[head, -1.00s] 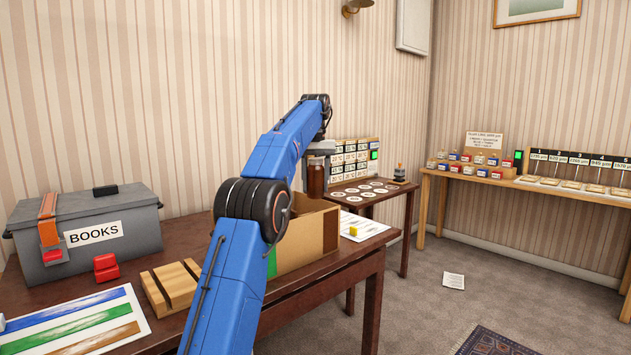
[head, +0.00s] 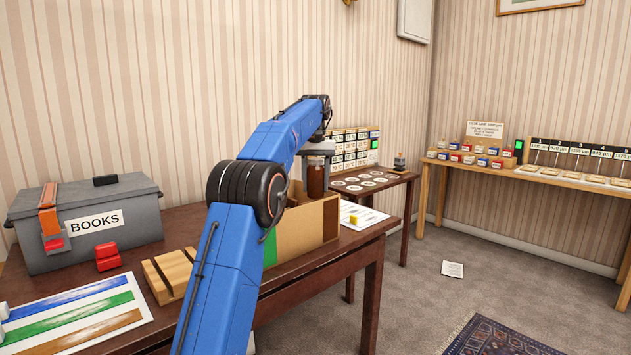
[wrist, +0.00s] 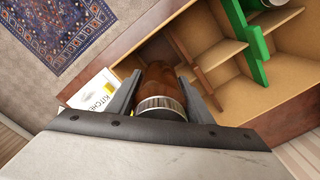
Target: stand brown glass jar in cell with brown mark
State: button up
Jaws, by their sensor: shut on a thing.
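The brown glass jar (head: 316,181) has a silvery ribbed lid, seen in the wrist view (wrist: 160,104). My gripper (head: 317,160) is shut on the jar and holds it upright over the open cardboard box (head: 305,232). The jar's lower end is partly hidden behind the box wall in the head view. The wrist view shows the box's dividers (wrist: 219,55) and a green piece (wrist: 250,40) among the cells. A green mark shows on the box's near corner (head: 270,249).
A grey BOOKS box (head: 95,225), a red block (head: 107,257), a slotted wooden block (head: 168,272) and a striped sheet (head: 75,318) lie left on the table. A sheet with a yellow block (head: 354,218) lies right of the box. A side table (head: 385,183) stands behind.

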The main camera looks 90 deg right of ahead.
notch_tip(320, 180, down, 10)
dwell(2.1)
jog(key=shift+f, duration=1.75)
dwell(1.7)
jog(key=o, duration=1)
